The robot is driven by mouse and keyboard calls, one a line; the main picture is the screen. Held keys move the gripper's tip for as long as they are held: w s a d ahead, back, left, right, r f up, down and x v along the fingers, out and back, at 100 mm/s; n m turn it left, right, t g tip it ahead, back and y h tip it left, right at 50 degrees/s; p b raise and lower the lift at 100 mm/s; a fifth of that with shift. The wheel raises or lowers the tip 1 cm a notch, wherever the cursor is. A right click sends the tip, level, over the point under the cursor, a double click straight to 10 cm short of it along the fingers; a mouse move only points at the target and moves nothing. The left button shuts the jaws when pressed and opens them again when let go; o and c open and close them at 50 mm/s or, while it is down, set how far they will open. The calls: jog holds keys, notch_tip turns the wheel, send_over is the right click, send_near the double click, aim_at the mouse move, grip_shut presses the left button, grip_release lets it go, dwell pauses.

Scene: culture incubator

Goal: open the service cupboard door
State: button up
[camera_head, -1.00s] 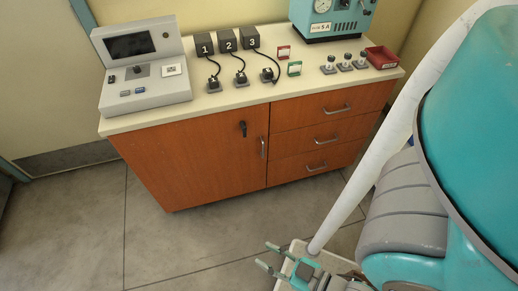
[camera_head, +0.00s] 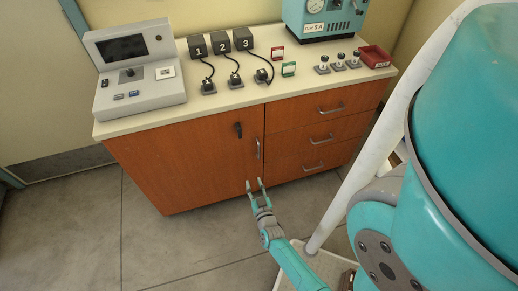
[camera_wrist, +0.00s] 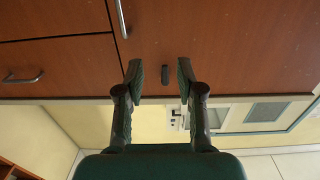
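The service cupboard door (camera_head: 190,160) is a reddish-brown panel on the left of the cabinet front, and it is shut. A vertical metal handle (camera_head: 257,149) sits near its right edge, and a dark latch-like fitting (camera_head: 239,130) is higher and further left. My gripper (camera_head: 254,184) is open and empty in front of the cabinet, appearing just below the handle in the head view. The wrist view looks upside down. There the handle (camera_wrist: 122,18) is at the top, above and left of the fingertips (camera_wrist: 159,75), and the dark fitting (camera_wrist: 180,74) appears between the fingers.
Several drawers (camera_head: 315,152) with metal handles are to the right of the door. The worktop (camera_head: 215,104) carries a grey console (camera_head: 137,72), numbered black boxes (camera_head: 220,42), a teal device (camera_head: 322,18) and a red tray (camera_head: 376,56). Floor before the door is clear.

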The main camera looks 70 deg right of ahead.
jog(key=m+g+h, duration=0.2)
send_near(259, 149)
jog(key=x, duration=1)
jog(key=shift+w+d+f, duration=0.1)
jog(key=shift+d+f, duration=0.05)
jog(key=shift+d, duration=0.1)
grip_shut()
